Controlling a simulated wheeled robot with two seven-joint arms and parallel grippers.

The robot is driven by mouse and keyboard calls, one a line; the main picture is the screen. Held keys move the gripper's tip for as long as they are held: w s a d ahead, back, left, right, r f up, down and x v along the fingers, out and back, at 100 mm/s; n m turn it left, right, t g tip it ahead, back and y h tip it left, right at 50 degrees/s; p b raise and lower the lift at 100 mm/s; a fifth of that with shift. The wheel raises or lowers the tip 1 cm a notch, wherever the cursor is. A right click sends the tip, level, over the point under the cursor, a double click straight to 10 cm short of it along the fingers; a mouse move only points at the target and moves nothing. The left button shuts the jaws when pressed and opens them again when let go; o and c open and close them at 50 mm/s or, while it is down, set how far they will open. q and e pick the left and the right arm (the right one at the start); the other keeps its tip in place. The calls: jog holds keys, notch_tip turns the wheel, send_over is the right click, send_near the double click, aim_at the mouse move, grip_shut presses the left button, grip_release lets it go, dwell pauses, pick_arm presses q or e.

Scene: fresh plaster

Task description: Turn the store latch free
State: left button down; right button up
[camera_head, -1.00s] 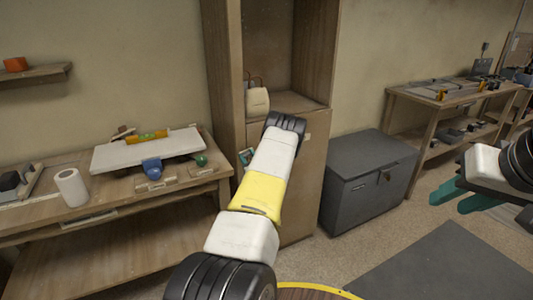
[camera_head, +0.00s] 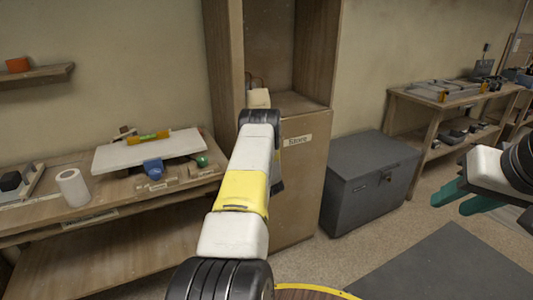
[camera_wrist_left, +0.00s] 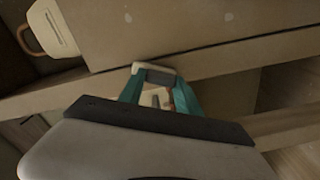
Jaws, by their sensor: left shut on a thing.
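The store cupboard is tall and wooden, with a lower door (camera_head: 303,185) labelled "Store" in the head view. My left arm reaches across its left side and hides the left gripper there. In the left wrist view, my left gripper (camera_wrist_left: 157,88) has its teal fingers closed around a small pale piece (camera_wrist_left: 153,68) at the cupboard's edge, which looks like the latch. Its exact turn is hard to tell, as the fingers partly cover it. A small reddish part shows between the fingers. My right gripper (camera_head: 464,196) is open and empty at the right, above the floor.
A pale container (camera_head: 258,98) stands on the cupboard's open shelf and shows in the left wrist view (camera_wrist_left: 52,27). A grey chest (camera_head: 368,185) stands right of the cupboard. A workbench (camera_head: 120,212) with a white board and paper roll is at left. Floor lies clear at front right.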

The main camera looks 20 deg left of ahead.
pick_arm(q)
jog(key=n, duration=0.5)
jog(key=shift+s+a, duration=0.15)
jog(key=shift+s, duration=0.05)
jog(key=shift+n, duration=0.3)
jog(key=c, duration=0.8)
grip_release()
jog(key=shift+c, duration=0.2)
jog(key=v, duration=0.8)
